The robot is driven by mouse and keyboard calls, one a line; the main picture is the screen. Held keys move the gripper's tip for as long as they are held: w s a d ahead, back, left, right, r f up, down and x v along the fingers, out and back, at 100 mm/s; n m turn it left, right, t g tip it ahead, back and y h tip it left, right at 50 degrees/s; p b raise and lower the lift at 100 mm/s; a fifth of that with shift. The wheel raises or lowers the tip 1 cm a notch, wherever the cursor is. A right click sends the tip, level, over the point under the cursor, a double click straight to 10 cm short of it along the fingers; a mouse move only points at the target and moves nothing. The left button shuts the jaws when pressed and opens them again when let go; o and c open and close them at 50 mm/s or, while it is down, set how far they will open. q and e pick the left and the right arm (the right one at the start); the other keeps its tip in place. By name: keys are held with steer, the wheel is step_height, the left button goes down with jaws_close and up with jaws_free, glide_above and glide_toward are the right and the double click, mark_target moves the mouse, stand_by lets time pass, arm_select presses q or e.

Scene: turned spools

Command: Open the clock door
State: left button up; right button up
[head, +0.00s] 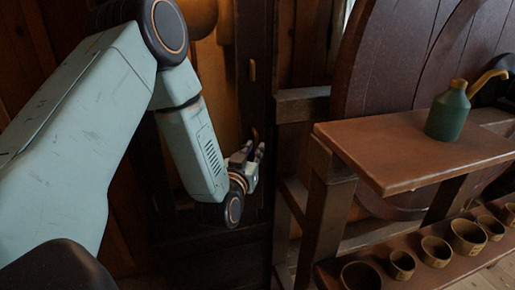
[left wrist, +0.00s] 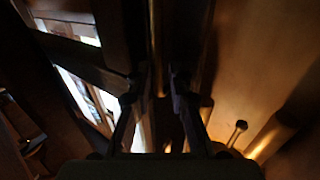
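The clock is a tall dark wooden case with a warm amber interior (head: 217,85) in the head view. A small brass handle (head: 252,70) sits on its dark upright frame (head: 262,100). My left gripper (head: 252,150) is in front of this upright, below the handle. Its two fingers are apart with nothing visibly held. In the left wrist view, the left gripper (left wrist: 157,85) straddles a dark vertical edge; contact cannot be told. The lit interior and brass cylinders (left wrist: 272,138) show right of it. My right gripper is out of view.
A brown bench top (head: 400,150) stands to the right, with a green can (head: 448,112) on it. A large dark wooden disc (head: 400,55) stands behind the bench. Bright window panes (left wrist: 85,95) show at left in the wrist view.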

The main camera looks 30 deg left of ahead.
arm_select(q)
steer(key=shift+x, duration=1.1)
steer(key=shift+d, duration=0.1)
jaws_close()
